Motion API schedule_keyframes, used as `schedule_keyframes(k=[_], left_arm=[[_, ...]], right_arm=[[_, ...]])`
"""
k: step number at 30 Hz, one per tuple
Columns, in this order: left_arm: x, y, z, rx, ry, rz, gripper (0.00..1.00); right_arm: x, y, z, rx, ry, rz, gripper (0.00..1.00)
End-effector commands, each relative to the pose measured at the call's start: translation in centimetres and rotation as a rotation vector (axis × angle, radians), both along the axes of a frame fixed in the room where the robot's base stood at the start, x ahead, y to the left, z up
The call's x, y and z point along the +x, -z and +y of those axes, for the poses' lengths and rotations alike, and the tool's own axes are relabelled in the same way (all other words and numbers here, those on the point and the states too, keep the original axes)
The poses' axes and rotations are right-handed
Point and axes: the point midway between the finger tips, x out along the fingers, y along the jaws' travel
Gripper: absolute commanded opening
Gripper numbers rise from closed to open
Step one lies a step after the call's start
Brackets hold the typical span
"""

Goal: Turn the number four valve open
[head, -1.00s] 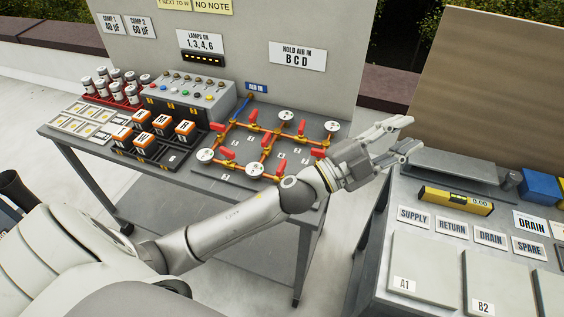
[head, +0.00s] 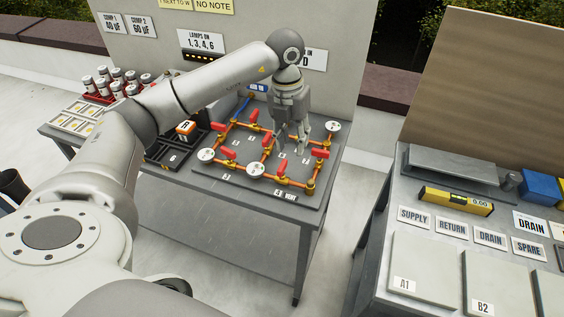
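The pipe board (head: 205,178) lies on the grey bench, with orange pipes, white round gauges and several red valve handles. One red handle (head: 268,140) is left of my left gripper, another (head: 283,166) is in front of it, and a third (head: 319,153) is to its right. The small number tags on the board are too small to read surely, so I cannot tell which handle is number four. My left gripper (head: 292,149) points down over the back middle of the board, fingers apart, nothing seen between them. It hides a gauge and a handle there. My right gripper is not in view.
A wall panel with signs stands behind the bench. Small jars (head: 102,87) and an orange-white block (head: 186,127) in a black tray are left. A second bench with a yellow level (head: 456,201) is right, across a gap.

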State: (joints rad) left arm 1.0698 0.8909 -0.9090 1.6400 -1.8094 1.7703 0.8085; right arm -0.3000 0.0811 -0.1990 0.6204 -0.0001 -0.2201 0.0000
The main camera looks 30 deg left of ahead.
Motion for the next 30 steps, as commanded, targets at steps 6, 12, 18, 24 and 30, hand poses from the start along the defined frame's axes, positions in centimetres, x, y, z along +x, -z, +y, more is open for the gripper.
schedule_keyframes(k=[6, 12, 18, 24, 30], left_arm=[[-0.3, -0.4, 2.9, 0.093, -0.051, 0.028, 0.34], [-0.4, 2.6, 2.8, 0.09, -0.049, 0.03, 0.34], [-0.4, 6.4, 2.7, 0.089, -0.049, 0.029, 0.34], [-0.3, 9.1, 2.7, 0.088, -0.047, 0.026, 0.34], [-0.3, 9.9, 2.7, 0.087, -0.047, 0.024, 0.34]], right_arm=[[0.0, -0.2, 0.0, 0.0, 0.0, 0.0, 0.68], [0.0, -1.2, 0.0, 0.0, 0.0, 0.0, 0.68], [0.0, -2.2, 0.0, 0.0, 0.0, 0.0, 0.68], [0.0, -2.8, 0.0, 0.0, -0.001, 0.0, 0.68], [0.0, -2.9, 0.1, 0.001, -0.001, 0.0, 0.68]])
